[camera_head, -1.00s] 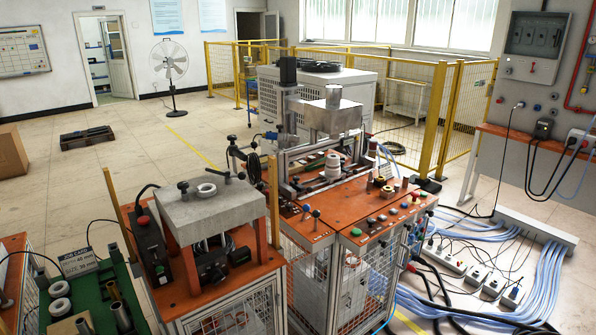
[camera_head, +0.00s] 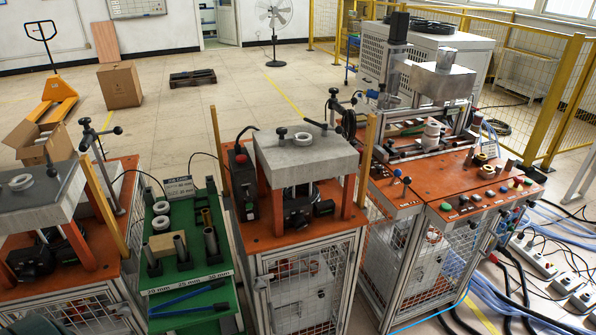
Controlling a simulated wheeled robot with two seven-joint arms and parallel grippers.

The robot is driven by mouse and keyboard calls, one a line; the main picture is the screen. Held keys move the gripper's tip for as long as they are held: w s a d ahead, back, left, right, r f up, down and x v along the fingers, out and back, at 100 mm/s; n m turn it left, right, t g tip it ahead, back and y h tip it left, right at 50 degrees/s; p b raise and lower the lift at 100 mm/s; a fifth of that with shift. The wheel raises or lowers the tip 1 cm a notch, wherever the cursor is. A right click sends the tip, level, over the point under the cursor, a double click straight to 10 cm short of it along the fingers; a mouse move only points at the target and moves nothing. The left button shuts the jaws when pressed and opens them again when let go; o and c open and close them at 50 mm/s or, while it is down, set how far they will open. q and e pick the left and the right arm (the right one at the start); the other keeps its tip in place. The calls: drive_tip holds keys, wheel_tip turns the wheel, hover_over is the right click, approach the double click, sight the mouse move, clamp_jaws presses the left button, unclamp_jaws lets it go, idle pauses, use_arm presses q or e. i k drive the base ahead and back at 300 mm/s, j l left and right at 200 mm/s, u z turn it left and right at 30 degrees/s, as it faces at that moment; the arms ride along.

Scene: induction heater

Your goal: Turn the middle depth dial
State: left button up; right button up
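No part is clearly marked as a depth dial at this distance. The middle orange station (camera_head: 275,243) has a grey block top (camera_head: 305,158) with a pale ring (camera_head: 303,138), a small black knob (camera_head: 282,132) and a black lever (camera_head: 316,124). Black units (camera_head: 297,214) sit under the block, and a black box with a red button (camera_head: 241,159) stands at its left. I cannot tell which of these, if any, is the dial. Neither of my grippers is in view.
A similar station (camera_head: 40,198) stands at the left, with a green bench (camera_head: 218,296) holding rings, tubes and a job card between the two. A larger press machine (camera_head: 436,190) is at the right. Cables and power strips (camera_head: 535,258) lie on the floor there.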

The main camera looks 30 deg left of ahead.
sight(299, 222)
drive_tip(key=u, duration=1.7)
drive_tip(key=z, duration=1.75)
drive_tip(key=k+l, duration=0.25)
drive_tip(key=k, duration=0.25)
